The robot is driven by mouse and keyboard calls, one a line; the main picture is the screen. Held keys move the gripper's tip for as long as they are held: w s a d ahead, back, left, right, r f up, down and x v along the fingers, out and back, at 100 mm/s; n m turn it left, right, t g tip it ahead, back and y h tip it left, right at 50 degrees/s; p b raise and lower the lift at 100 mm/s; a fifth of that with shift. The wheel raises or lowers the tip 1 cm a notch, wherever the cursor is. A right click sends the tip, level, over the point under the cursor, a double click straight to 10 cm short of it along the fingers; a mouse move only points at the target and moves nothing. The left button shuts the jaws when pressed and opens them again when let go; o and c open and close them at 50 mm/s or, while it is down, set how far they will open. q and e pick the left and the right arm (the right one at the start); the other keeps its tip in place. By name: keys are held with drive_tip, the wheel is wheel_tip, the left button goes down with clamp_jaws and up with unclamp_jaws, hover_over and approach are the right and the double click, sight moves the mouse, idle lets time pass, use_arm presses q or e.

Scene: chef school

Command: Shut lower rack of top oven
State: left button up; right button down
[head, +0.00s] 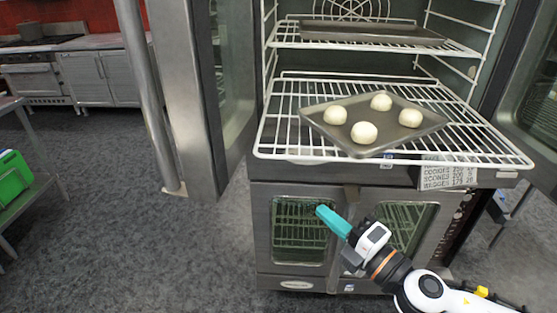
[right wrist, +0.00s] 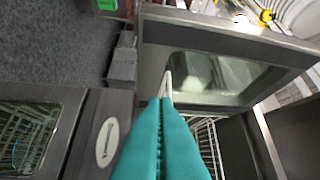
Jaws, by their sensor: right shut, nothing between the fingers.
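The top oven stands open in the head view. Its lower rack (head: 277,130) is a white wire shelf that sticks out forward past the oven front. A metal tray (head: 399,141) with several pale dough balls (head: 364,132) lies on that rack. My right gripper (head: 322,212) is below the rack, in front of the bottom oven's closed door, and looks shut and empty. Its teal fingers (right wrist: 162,140) lie together in the right wrist view. White rack wires (right wrist: 210,145) show beside the fingers there. My left gripper is out of view.
An upper rack (head: 285,40) with a dark tray (head: 370,33) sits inside the oven. The left oven door (head: 188,100) is swung open, and the right door (head: 540,110) also stands open. A side table with a green item (head: 14,170) is at far left. Grey floor is clear at left.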

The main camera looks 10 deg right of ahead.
use_arm(q)
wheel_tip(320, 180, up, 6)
drive_tip(key=p, duration=0.6)
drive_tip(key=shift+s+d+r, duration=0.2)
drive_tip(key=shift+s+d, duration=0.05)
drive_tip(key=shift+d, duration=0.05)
use_arm(e)
drive_tip(key=d+r+x, duration=0.1)
drive_tip(key=r+x, duration=0.1)
drive_tip(key=x, duration=1)
drive_tip(key=shift+w+d+n, duration=0.2)
drive_tip(key=shift+w+n, duration=0.1)
drive_tip(key=shift+w, duration=0.2)
